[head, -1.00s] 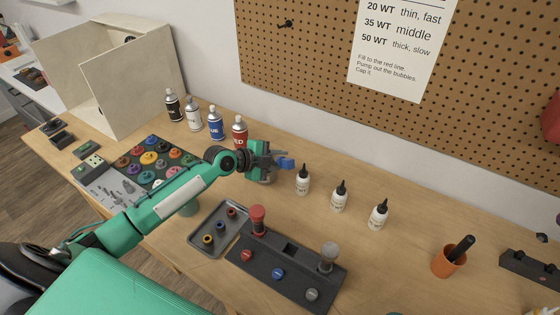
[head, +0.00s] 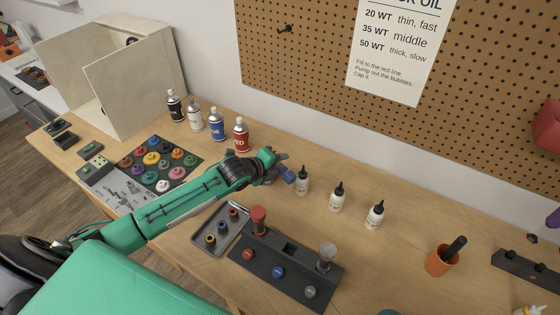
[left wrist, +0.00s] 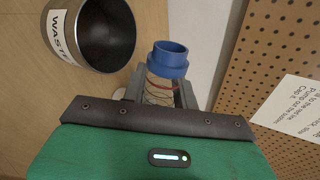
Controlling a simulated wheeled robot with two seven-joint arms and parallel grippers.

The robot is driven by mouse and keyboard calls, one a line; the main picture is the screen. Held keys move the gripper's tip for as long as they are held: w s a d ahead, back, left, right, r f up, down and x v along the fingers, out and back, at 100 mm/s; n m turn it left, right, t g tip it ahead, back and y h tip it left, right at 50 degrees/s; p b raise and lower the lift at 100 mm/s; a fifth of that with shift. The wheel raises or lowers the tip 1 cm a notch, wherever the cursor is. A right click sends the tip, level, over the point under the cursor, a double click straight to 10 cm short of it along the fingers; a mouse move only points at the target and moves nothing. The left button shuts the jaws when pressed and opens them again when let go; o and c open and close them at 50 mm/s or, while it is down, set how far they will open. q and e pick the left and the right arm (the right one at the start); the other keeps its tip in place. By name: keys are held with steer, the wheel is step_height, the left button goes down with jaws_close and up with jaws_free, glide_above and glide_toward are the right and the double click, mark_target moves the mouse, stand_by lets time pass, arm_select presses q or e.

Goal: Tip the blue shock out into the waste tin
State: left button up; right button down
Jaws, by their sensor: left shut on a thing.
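My left gripper (head: 277,171) is shut on the blue shock (head: 289,176), above the bench near the oil bottles. In the left wrist view the shock (left wrist: 168,56) shows a blue collar with an open mouth and a clear body with a red line. In the head view its blue end points to the lower right, so it is tilted. The waste tin (left wrist: 58,32) shows in the left wrist view, dark and open inside, beside the shock. I cannot make out the tin in the head view, nor whether liquid is leaving the shock. My right gripper is out of view.
White oil bottles (head: 337,200) stand right of my left gripper. Spray cans (head: 241,136) stand behind the arm. A dark stand (head: 270,256) with a red-capped and a grey-capped shock is in front, beside a grey tray (head: 207,251). An orange cup (head: 440,263) stands at right.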

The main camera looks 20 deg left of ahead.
arm_select(q)
steer(key=shift+r, duration=0.1)
steer(key=shift+w+a+r+m+y+p, duration=0.1)
steer(key=shift+a+r+m+y+p, duration=0.15)
steer(key=shift+r+m+y+p, duration=0.3)
steer(key=shift+w+a+r+m+t+y, duration=0.1)
steer(key=shift+a+r+m+t+y, duration=0.1)
steer(key=shift+r+m+t+y, duration=0.25)
steer(key=shift+w+a+r+m+t+y, duration=0.1)
steer(key=shift+a+r+m+t+y, duration=0.2)
steer(key=shift+r+m, duration=0.2)
steer(key=shift+w+a+r+m+t+y, duration=0.15)
steer(key=shift+r+m+t+y, duration=0.2)
steer(key=shift+m, duration=0.25)
steer(key=shift+a+r+m+t+y, duration=0.35)
steer(key=shift+r+m+t, duration=0.05)
steer(key=shift+r+m, duration=0.4)
steer(key=shift+f, duration=0.15)
